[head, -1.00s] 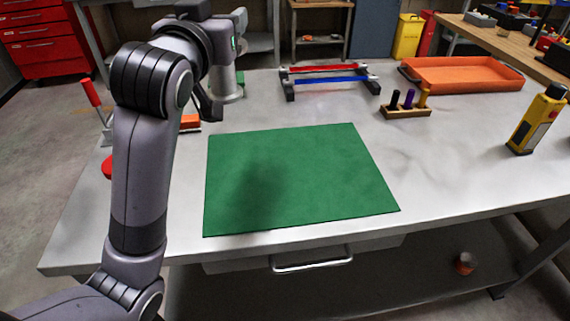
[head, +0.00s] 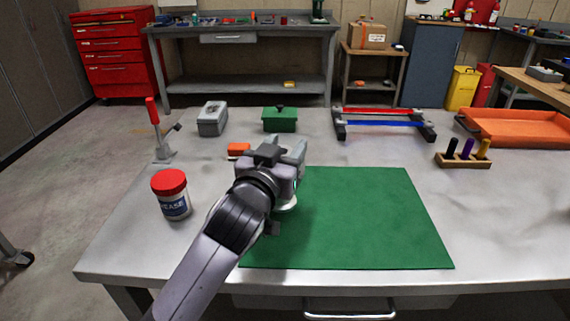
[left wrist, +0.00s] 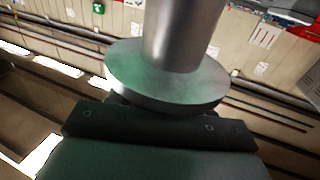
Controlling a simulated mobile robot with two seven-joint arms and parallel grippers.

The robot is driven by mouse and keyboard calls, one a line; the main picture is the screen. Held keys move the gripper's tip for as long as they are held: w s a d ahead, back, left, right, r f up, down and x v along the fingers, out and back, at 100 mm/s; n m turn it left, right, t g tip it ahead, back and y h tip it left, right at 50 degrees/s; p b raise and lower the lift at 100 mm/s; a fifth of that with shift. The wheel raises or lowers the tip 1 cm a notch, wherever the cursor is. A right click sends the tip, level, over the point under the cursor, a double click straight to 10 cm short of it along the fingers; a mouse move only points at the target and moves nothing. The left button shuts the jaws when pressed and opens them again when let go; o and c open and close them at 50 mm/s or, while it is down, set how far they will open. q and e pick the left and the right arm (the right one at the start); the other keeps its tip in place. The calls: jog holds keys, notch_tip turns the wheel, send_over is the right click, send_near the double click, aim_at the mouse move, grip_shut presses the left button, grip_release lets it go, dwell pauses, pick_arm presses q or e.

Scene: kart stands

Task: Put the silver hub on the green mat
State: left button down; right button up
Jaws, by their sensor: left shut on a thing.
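The silver hub (left wrist: 172,75), a cylinder on a wide round flange, fills the middle of the left wrist view, against a dark gripper pad. In the head view my left gripper (head: 285,182) is shut on the hub, over the left part of the green mat (head: 365,215). My gripper hides most of the hub there; a pale rim (head: 287,205) shows under it. I cannot tell whether the hub touches the mat. The mat lies flat and its visible part is bare. My right gripper is not in view.
A red-lidded grease jar (head: 171,195) and a red-handled clamp (head: 158,135) stand left. Behind are an orange block (head: 239,150), a grey box (head: 212,119), a green box (head: 280,120) and a rack with red and blue bars (head: 382,122). An orange tray (head: 515,128) is right.

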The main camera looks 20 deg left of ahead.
pick_arm(q)
jog(key=shift+f, duration=1.4)
jog(key=shift+f+b, duration=0.2)
jog(key=shift+b, duration=0.1)
jog(key=shift+c, duration=2.4)
grip_release()
jog(key=shift+r, duration=0.1)
